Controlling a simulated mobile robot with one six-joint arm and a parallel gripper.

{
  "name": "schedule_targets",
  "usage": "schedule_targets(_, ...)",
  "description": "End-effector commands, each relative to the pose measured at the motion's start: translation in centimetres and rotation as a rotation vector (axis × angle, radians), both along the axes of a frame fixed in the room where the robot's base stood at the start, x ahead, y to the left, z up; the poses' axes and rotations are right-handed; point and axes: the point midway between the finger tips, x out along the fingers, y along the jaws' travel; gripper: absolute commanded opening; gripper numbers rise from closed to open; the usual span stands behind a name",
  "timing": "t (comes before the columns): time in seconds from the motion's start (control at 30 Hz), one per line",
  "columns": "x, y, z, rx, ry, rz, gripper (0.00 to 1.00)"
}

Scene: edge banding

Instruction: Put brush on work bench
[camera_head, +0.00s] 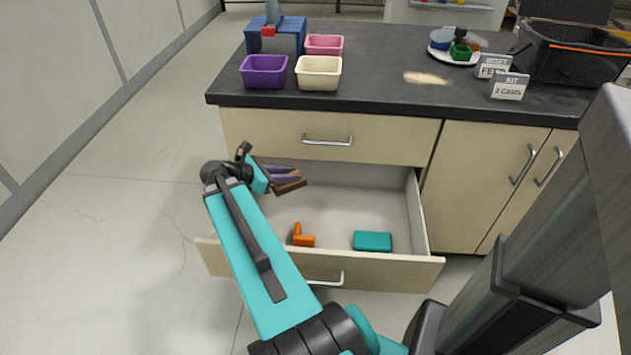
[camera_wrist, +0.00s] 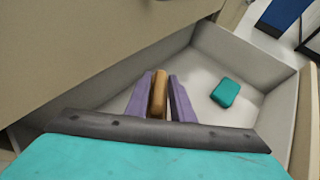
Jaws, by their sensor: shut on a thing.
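My gripper (camera_head: 284,174) has purple fingers and is shut on a brown, wooden-looking brush (camera_head: 291,187). In the wrist view the brush (camera_wrist: 159,93) sits between the two fingers (camera_wrist: 160,98). The brush is over the left rear part of the open drawer (camera_head: 348,205); I cannot tell whether it touches the drawer floor. Its bristles are not clearly visible. The work bench (camera_head: 375,60) has a dark top, above and behind my gripper.
An orange tool (camera_head: 303,240) and a teal block (camera_head: 372,241) lie in the drawer. A purple bin (camera_head: 264,72), a cream bin (camera_head: 318,73), a pink bin (camera_head: 323,44) and a black crate (camera_head: 570,55) stand on the bench. A tan dust patch (camera_head: 427,79) lies mid-bench with bare top around it.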

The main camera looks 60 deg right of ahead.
Motion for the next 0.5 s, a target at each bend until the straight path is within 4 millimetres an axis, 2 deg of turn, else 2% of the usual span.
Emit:
schedule_targets(0.1,3.3,1.9,1.0,0.000,-0.002,0.076,0.00)
schedule_targets(0.27,7.2,4.6,2.3,0.001,-0.002,0.172,0.00)
schedule_targets(0.5,12.7,9.3,4.3,0.002,-0.004,0.318,0.00)
